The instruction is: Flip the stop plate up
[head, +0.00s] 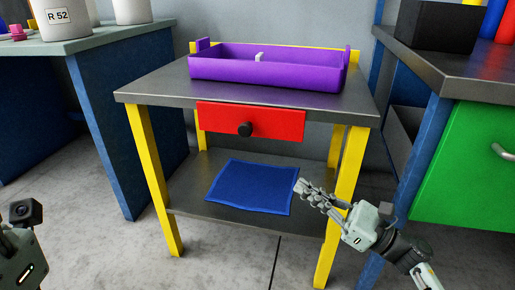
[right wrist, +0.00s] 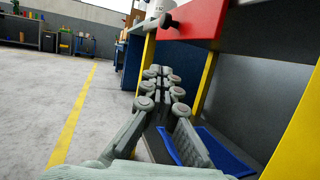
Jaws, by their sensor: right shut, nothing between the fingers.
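I cannot identify a stop plate for certain in either view. A red drawer front (head: 250,123) with a black knob (head: 245,129) sits under the dark top of the yellow-legged table (head: 150,88). A purple tray (head: 265,71) with a small white piece (head: 259,57) stands on that top. My right gripper (head: 302,187) is shut and empty, in front of the table near its right front leg, below the drawer. Its closed fingers (right wrist: 162,74) fill the middle of the right wrist view, apart from the red front (right wrist: 195,22). Only my left wrist shows; its fingers are out of view.
A blue cloth-like sheet (head: 250,186) lies on the lower shelf (head: 190,195). A bench with white containers (head: 65,18) is at left. A bench with a black box (head: 435,25) and green front (head: 470,165) is close at right. Floor in front is clear.

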